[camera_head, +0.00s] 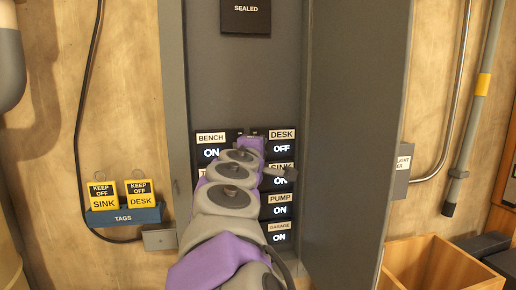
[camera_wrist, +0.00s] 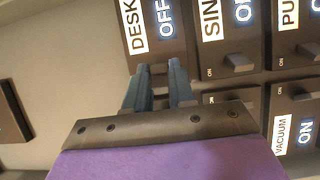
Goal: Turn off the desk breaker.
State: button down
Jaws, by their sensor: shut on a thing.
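The desk breaker (camera_head: 282,148) is at the top of the right column in the open grey panel, and its display reads OFF. In the wrist view the desk breaker (camera_wrist: 166,18) appears turned on its side, also reading OFF. My gripper (camera_wrist: 160,72) is at that breaker's lower edge in the wrist view. Its two blue-grey fingers are shut on the small desk breaker lever, which is mostly hidden between them. In the head view my gripper (camera_head: 254,134) reaches up between the bench and desk breakers, and my arm covers part of the panel.
The bench (camera_head: 211,153), pump (camera_head: 280,211) and garage (camera_head: 279,237) breakers read ON. The sink breaker (camera_wrist: 235,25) adjoins the desk one. The vacuum breaker (camera_wrist: 305,132) reads ON. The open panel door (camera_head: 355,150) stands right. Yellow KEEP OFF tags (camera_head: 141,195) hang left.

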jog(key=shift+w+d+f+n+y+p, duration=0.1)
jog(key=shift+d+n+y+p, duration=0.25)
jog(key=shift+n+y+p, duration=0.7)
jog(key=shift+s+d+f+n+y+p, duration=0.1)
jog(key=shift+d+n+y+p, duration=0.35)
jog(key=shift+y, duration=1.05)
jog(key=shift+w+d+f+n+y+p, duration=0.1)
jog(key=shift+d+n+y+p, duration=0.1)
jog(key=shift+n+y+p, duration=0.9)
jog(key=shift+y, duration=0.25)
jog(key=c, duration=1)
grip_release()
jog(key=shift+w+a, duration=0.1)
jog(key=shift+o, duration=0.2)
jog(key=shift+r, duration=0.15)
jog(key=shift+s, duration=0.2)
